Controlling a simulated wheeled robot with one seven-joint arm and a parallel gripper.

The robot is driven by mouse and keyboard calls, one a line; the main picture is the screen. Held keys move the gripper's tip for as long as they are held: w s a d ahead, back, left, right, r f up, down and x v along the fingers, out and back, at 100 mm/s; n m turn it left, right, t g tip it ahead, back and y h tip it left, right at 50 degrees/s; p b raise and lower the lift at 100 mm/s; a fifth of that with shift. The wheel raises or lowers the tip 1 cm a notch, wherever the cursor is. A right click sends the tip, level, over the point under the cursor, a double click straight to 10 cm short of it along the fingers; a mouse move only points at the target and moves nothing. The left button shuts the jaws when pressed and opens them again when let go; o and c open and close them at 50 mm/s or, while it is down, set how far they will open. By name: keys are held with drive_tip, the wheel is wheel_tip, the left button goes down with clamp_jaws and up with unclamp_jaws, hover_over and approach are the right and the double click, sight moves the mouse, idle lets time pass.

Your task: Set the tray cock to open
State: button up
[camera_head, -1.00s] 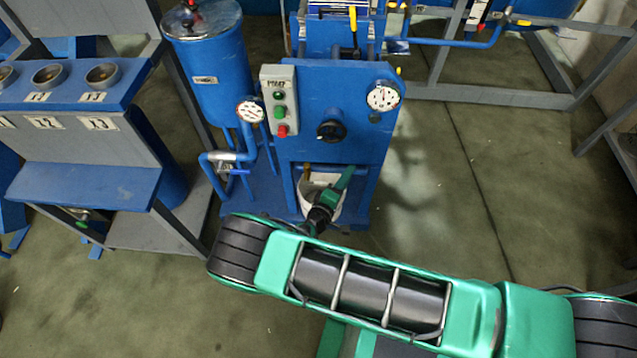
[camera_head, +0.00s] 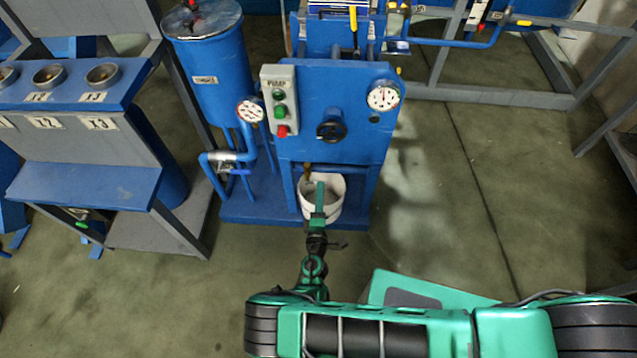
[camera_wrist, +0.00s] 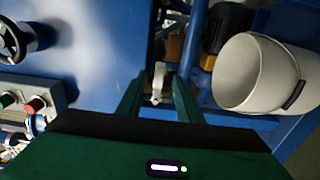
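A small brass cock (camera_head: 307,172) is on the lower front of the blue unit, above a white bucket (camera_head: 335,200). I take it to be the tray cock. In the wrist view, a pale metal handle (camera_wrist: 158,84) shows between my fingers, with brass fittings (camera_wrist: 174,47) behind it. My gripper (camera_head: 320,186) is at the bucket's near side, close below the cock. In the wrist view my gripper (camera_wrist: 159,80) is open, with green fingers on either side of the handle and a gap visible. Whether a finger touches the handle cannot be told.
The bucket (camera_wrist: 252,75) is close to the right of my fingers in the wrist view. A black handwheel (camera_head: 332,131), a pump switch box (camera_head: 280,101) and gauges (camera_head: 383,96) are on the blue panel above. Floor to the right is clear.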

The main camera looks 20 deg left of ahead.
sight(316, 183)
drive_tip(key=shift+x, duration=2.15)
